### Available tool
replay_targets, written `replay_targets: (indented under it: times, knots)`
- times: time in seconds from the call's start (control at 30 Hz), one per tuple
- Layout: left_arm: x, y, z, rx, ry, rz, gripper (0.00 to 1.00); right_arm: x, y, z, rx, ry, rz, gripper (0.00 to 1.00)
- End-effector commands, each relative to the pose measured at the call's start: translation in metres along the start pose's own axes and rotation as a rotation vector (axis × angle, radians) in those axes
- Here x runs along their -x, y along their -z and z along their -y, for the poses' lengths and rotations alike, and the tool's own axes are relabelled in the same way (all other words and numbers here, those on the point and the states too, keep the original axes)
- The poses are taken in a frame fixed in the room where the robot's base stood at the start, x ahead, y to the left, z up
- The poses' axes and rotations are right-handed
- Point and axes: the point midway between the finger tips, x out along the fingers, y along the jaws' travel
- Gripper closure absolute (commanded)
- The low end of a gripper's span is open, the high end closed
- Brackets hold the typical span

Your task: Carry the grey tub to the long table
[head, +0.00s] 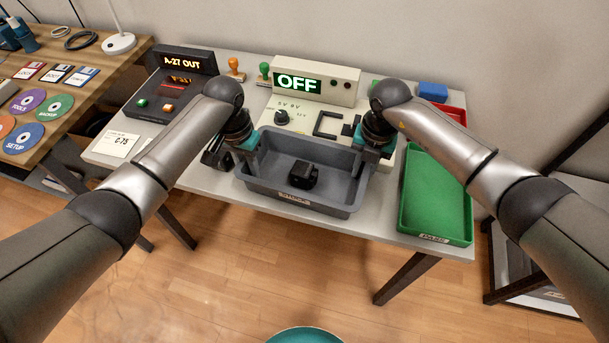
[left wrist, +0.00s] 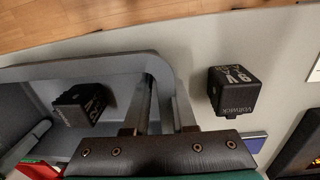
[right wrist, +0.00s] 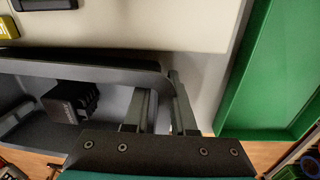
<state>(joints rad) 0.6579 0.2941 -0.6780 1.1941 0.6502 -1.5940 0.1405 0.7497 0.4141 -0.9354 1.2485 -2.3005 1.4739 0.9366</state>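The grey tub (head: 294,198) stands on the light table near its front edge, with a black cube (head: 303,175) inside. The cube also shows in the left wrist view (left wrist: 84,105) and the right wrist view (right wrist: 70,102). My left gripper (head: 248,160) is at the tub's left end, one finger inside and one outside, closed on the wall (left wrist: 163,72). My right gripper (head: 372,162) holds the right end wall the same way (right wrist: 150,72). I cannot tell whether the tub is lifted. I cannot tell which table is the long one.
A second black cube (left wrist: 235,90) stands just outside the tub's left end. A green tray (head: 437,195) lies on the right. A power supply reading OFF (head: 315,82) is behind. A wooden table (head: 75,130) with discs stands at left. Open floor (head: 230,275) lies in front.

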Motion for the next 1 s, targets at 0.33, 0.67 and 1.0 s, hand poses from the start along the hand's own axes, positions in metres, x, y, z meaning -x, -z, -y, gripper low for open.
replay_targets:
  times: [0.33, 0.67, 1.0]
  knots:
    - [0.0004, 0.0002, 0.0001, 0.000, 0.000, 0.000, 1.00, 0.0004, -0.0003, 0.0000, 0.000, 0.000, 0.000, 1.00]
    - [0.0006, 0.0003, 0.0002, 0.000, 0.000, -0.001, 1.00, 0.0006, -0.0004, 0.0001, -0.001, 0.000, 0.001, 1.00]
    - [0.0007, 0.0003, 0.0003, 0.000, 0.000, -0.001, 1.00, 0.0007, -0.0005, 0.0001, -0.001, 0.000, 0.001, 1.00]
